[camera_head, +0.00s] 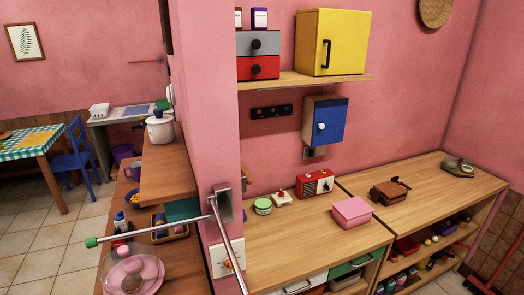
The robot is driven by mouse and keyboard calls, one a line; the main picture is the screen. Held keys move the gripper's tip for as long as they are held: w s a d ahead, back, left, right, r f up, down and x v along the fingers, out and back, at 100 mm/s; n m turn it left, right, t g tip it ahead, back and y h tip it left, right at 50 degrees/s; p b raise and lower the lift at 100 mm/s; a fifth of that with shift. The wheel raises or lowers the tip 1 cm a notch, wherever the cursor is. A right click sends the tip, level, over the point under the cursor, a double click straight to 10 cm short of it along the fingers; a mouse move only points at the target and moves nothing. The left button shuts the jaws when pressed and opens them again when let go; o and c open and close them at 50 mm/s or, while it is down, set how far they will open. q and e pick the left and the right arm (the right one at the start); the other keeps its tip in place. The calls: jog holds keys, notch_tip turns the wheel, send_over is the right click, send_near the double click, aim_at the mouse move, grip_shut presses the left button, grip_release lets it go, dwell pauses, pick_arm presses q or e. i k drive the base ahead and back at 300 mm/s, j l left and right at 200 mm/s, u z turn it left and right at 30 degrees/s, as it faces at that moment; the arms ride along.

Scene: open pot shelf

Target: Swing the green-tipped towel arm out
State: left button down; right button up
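The green-tipped towel arm (150,231) is a thin metal rod. It reaches left from a grey wall bracket (222,203) on the end of the pink wall, and its green tip (91,242) hangs in front of the wooden shelf unit at the left. A second metal rod (231,252) runs from the same bracket down and right; its end is cut off by the bottom edge. Nothing hangs on either rod in view. Neither of my grippers shows.
A white plate (224,261) is on the wall below the bracket. A wooden counter (290,237) with a pink box (352,212) lies to the right. A glass-covered pink dish (135,272) and bottles stand below the green-tipped arm. Tiled floor (45,235) is open at left.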

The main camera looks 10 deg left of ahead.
aim_at(91, 242)
jog(key=u, duration=1.25)
